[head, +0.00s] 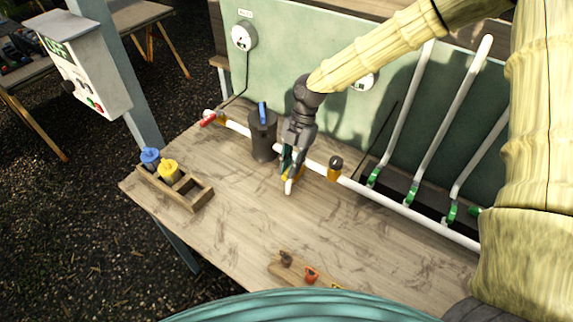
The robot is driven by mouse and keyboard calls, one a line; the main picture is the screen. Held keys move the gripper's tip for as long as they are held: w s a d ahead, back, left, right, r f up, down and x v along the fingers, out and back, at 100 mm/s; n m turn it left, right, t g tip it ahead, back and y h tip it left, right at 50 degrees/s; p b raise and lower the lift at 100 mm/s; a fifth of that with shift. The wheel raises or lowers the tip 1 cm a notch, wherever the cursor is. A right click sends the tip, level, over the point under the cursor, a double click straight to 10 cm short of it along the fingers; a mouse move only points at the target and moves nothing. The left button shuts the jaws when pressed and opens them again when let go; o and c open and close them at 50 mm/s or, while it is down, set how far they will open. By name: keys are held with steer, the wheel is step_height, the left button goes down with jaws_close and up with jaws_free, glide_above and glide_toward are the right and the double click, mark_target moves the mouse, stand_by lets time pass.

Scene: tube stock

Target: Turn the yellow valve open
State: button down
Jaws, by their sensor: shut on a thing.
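The yellow valve (298,176) sits on the white pipe at the middle of the bench, mostly hidden by my gripper; only small yellow patches show. A short white pipe end (289,187) points toward the front just below it. My gripper (288,172) reaches down from above and is shut on the yellow valve. The fingers cover the handle, so I cannot tell its angle.
A dark cylinder (263,140) with a blue handle (263,112) stands left of my gripper. A red handle (208,120) is farther left. An orange-yellow fitting (335,169) is close on the right. A wooden tray (190,204) stands at left; the bench middle is clear.

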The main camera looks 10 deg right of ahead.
steer(key=shift+s+f, duration=0.3)
steer(key=shift+s, duration=0.05)
steer(key=c, duration=1.4)
jaws_free()
steer(key=shift+w, duration=0.1)
steer(key=shift+w+r, duration=0.1)
steer(key=shift+r, duration=0.05)
steer(key=shift+w+d+r, duration=0.1)
steer(key=shift+w+r, duration=0.1)
steer(key=shift+r, duration=0.2)
steer(key=v, duration=1.1)
steer(key=shift+d, duration=0.15)
